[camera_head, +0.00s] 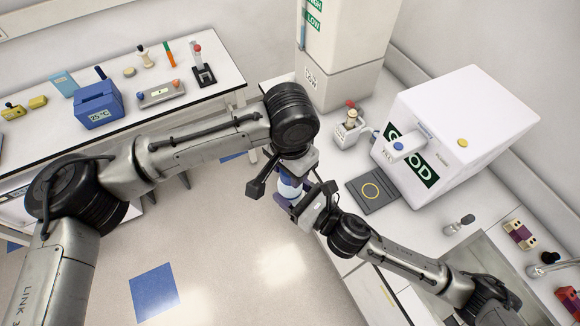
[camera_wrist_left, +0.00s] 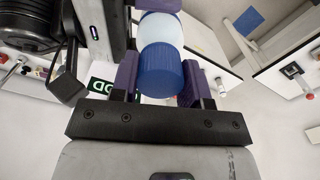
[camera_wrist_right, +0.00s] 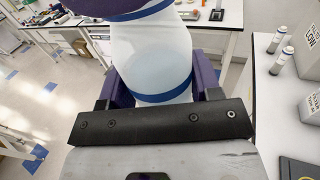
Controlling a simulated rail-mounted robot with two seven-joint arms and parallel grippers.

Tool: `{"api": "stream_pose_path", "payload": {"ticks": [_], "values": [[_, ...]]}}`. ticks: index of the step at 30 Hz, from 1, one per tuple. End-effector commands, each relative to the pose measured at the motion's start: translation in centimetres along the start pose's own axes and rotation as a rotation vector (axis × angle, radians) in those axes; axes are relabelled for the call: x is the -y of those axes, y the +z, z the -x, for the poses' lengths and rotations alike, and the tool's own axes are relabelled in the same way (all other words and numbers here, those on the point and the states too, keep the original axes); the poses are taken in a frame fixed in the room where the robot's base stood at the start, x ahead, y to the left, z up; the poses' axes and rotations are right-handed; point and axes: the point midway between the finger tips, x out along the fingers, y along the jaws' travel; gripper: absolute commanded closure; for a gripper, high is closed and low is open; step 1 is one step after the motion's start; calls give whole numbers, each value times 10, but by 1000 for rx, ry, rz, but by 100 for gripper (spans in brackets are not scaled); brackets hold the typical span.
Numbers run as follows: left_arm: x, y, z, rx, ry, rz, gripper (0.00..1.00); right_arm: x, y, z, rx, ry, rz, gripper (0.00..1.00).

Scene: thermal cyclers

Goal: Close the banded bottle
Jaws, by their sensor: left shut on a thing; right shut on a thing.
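The banded bottle (camera_wrist_right: 152,55) is white with blue bands and fills the middle of the right wrist view. My right gripper (camera_wrist_right: 163,84) is shut on its body, with purple fingers on either side. The blue cap (camera_wrist_left: 161,70) is between the purple fingers of my left gripper (camera_wrist_left: 161,80), which is shut on it. Beyond the cap, the white bottle body (camera_wrist_left: 160,28) lines up with it. I cannot tell whether the cap is seated. In the head view the bottle (camera_head: 290,187) is held in the air between both grippers and is partly hidden.
A white bench with a large white box (camera_head: 465,120) and a dark pad (camera_head: 374,190) is at the right. At the left, a white table (camera_head: 215,65) holds a blue box (camera_head: 98,108) and small items. Open floor (camera_head: 220,260) lies below the bottle.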

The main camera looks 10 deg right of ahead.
Motion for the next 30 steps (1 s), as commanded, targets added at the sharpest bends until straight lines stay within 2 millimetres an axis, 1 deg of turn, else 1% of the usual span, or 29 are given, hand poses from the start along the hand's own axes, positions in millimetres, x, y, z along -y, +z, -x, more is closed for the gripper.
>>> {"api": "stream_pose_path", "payload": {"ticks": [3, 5, 9, 10, 18, 19, 26, 30], "values": [[0, 0, 0, 0, 2, -192, 86, 0, 0, 0, 1, 0, 0, 100], [0, 0, 0, 0, 1, -268, 86, 0, 0, 0, 1, 0, 0, 100], [0, 0, 0, 0, 0, -255, 86, 0, 0, 0, 1, 0, 0, 100], [0, 0, 0, 0, 0, -255, 56, 0, 0, 0, 1, 0, 0, 100], [0, 0, 0, 0, 0, -253, 30, 0, 0, 0, 1, 0, 0, 100], [0, 0, 0, 0, 0, -253, 28, 0, 0, 0, 1, 0, 0, 100], [0, 0, 1, -1, 0, -252, 28, 0, 0, 0, 1, 0, 0, 100], [0, 0, 10, -1, -1, -252, 28, 0, 0, 0, 1, 0, 0, 100]]}}
